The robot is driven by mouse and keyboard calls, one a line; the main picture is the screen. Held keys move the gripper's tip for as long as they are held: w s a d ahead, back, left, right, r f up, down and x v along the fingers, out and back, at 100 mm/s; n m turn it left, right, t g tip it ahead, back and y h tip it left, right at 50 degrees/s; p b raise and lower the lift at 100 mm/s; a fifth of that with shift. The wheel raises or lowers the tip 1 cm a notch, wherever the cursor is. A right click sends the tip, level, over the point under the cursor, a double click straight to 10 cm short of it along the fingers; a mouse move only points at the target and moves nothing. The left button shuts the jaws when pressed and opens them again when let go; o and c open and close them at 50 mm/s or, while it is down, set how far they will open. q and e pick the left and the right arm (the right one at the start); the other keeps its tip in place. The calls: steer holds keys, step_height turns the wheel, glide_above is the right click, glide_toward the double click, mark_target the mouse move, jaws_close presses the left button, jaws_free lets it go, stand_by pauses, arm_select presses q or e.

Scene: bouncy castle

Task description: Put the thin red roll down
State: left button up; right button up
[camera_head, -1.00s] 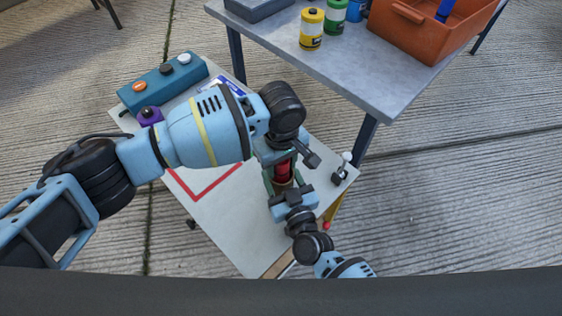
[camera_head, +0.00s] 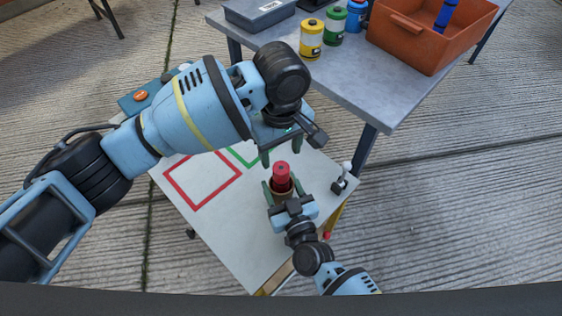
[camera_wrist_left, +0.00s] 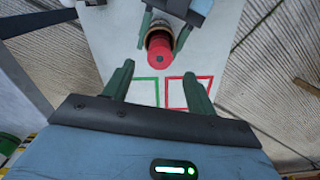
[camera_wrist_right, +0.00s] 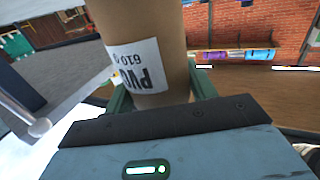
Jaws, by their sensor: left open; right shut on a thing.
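The thin red roll (camera_head: 281,172) stands upright, its lower part inside a brown cardboard sleeve. In the left wrist view the red roll (camera_wrist_left: 159,48) shows end-on, sticking out of the brown sleeve (camera_wrist_left: 158,32). My right gripper (camera_head: 282,187) is shut on the sleeve. In the right wrist view the sleeve (camera_wrist_right: 140,30) carries a white "PVC 610 g" label between the fingers. My left gripper (camera_head: 280,154) is open and empty, above the roll and apart from it. The white table (camera_head: 235,215) lies below, with a red square outline (camera_head: 170,175) and a partly hidden green one (camera_head: 252,163).
A teal box with buttons (camera_head: 132,104) is at the table's far left, partly behind my left arm. A small metal clamp-like piece (camera_head: 341,183) sits at the right edge. The grey table (camera_head: 360,88) behind holds coloured cans and an orange crate (camera_head: 420,50). The white table's front is clear.

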arm_select(q)
steer(key=shift+r, duration=1.45)
arm_select(e)
steer(key=o, duration=1.4)
steer(key=shift+s, duration=0.1)
steer(key=v, duration=1.2)
steer(key=shift+f, duration=0.1)
